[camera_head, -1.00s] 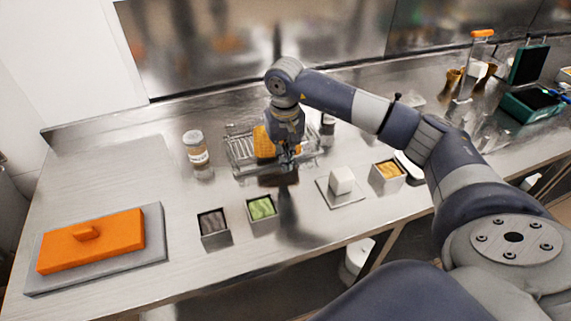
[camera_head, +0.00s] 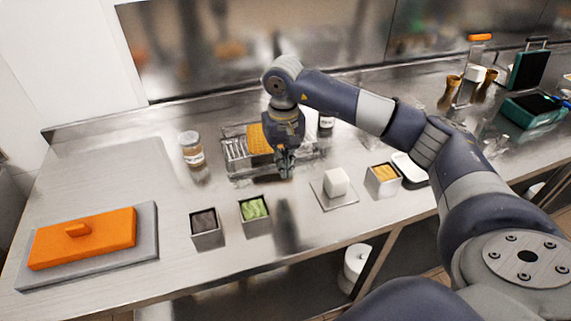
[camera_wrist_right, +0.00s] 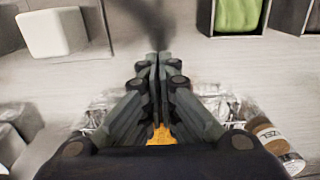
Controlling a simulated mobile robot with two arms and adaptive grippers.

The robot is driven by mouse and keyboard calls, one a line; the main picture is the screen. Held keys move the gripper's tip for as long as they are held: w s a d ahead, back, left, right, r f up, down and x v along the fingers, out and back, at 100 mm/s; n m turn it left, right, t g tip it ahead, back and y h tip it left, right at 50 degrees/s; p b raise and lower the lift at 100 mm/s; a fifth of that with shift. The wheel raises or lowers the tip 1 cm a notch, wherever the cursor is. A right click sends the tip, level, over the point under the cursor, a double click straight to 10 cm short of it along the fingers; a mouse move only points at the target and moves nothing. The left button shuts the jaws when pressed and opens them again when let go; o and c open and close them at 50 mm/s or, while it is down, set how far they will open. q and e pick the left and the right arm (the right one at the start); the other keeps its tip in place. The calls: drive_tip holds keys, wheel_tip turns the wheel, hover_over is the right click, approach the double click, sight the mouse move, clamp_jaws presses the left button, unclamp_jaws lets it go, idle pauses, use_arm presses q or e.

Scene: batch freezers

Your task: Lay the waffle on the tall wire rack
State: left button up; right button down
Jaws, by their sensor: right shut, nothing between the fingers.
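The golden waffle (camera_head: 257,140) lies on a wire rack (camera_head: 236,153) near the middle of the counter, partly hidden behind my right gripper. My right gripper (camera_head: 285,172) points down just in front of the waffle, at the rack's near side. It is shut and empty. In the right wrist view the closed fingers (camera_wrist_right: 157,60) point towards the bare counter, and a small golden piece of the waffle (camera_wrist_right: 161,135) shows behind them. Whether the fingers touch the rack cannot be told. My left gripper is not in view.
Dark (camera_head: 205,227) and green (camera_head: 254,214) tubs stand in front, a white block (camera_head: 336,182) and a golden-filled tub (camera_head: 383,178) to the right. The counter between is clear.

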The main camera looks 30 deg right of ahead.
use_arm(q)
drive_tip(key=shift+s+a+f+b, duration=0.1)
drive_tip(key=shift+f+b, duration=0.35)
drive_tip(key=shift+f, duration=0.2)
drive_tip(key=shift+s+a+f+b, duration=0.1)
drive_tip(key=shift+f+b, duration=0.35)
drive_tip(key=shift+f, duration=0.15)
use_arm(e)
wheel_tip(320, 180, up, 8)
drive_tip(key=shift+w+r, duration=0.25)
drive_tip(key=shift+w, duration=0.15)
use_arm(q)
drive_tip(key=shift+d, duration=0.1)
use_arm(e)
drive_tip(key=shift+s+f, duration=0.1)
